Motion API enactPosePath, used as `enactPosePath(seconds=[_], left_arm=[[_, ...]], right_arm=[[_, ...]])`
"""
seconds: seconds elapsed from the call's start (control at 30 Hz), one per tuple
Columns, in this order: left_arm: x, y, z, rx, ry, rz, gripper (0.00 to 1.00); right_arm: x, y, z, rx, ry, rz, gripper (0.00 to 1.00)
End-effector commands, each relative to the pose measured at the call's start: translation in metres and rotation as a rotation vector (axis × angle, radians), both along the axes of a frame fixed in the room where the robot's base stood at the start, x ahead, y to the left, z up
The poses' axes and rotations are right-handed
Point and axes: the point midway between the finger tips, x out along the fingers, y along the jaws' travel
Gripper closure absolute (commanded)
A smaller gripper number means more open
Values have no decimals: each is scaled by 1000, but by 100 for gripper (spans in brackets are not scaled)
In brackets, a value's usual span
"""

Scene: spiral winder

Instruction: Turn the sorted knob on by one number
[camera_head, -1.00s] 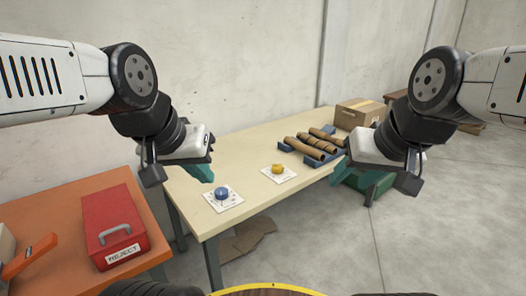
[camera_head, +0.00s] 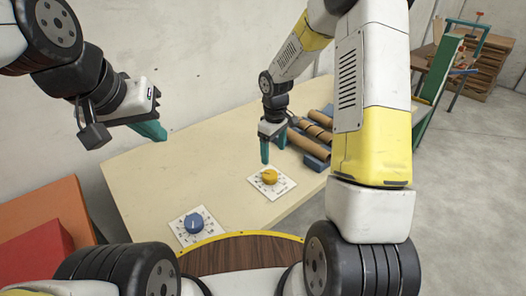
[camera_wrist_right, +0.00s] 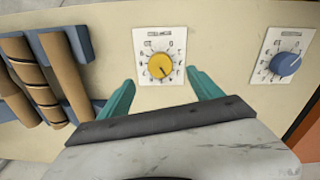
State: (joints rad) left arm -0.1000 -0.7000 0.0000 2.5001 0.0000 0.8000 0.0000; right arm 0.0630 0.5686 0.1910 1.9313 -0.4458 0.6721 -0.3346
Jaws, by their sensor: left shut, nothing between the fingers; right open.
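The yellow knob (camera_head: 269,177) sits on a white dial plate on the table, with numbers around it. It also shows in the right wrist view (camera_wrist_right: 162,67), its dark pointer mark towards lower right. The blue knob (camera_head: 194,223) sits on a second white plate, nearer my body; it is at the right of the wrist view (camera_wrist_right: 285,63). The plate labels are too small to read. My right gripper (camera_head: 272,153) is open and empty, pointing down close to the yellow knob; its teal fingers (camera_wrist_right: 160,82) are spread to either side, apart from it. My left gripper (camera_head: 151,131) is shut and empty above the table's left side.
Brown cardboard tubes (camera_head: 310,139) lie on blue holders behind the yellow knob. The pale table (camera_head: 150,180) is otherwise clear around the plates. A red box (camera_head: 35,255) stands at the lower left. A green frame (camera_head: 437,85) and stacked wood pallets (camera_head: 480,75) are at the far right.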

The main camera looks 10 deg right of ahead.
Motion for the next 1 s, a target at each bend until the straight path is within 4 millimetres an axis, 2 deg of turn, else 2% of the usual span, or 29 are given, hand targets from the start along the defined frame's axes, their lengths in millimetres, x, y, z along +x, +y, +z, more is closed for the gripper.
enactPosePath(seconds=[0.03,0.1,0.37,0.7,1.0], left_arm=[[0,0,0,0,0,0,100],[0,0,0,0,0,0,100],[0,0,0,0,0,0,100],[0,0,0,0,0,0,100],[0,0,0,0,0,0,100]], right_arm=[[3,2,-17,3,19,19,25],[5,5,-30,3,31,44,25],[7,7,-59,4,46,68,25],[7,7,-110,5,46,65,25],[7,7,-122,4,43,66,25]])
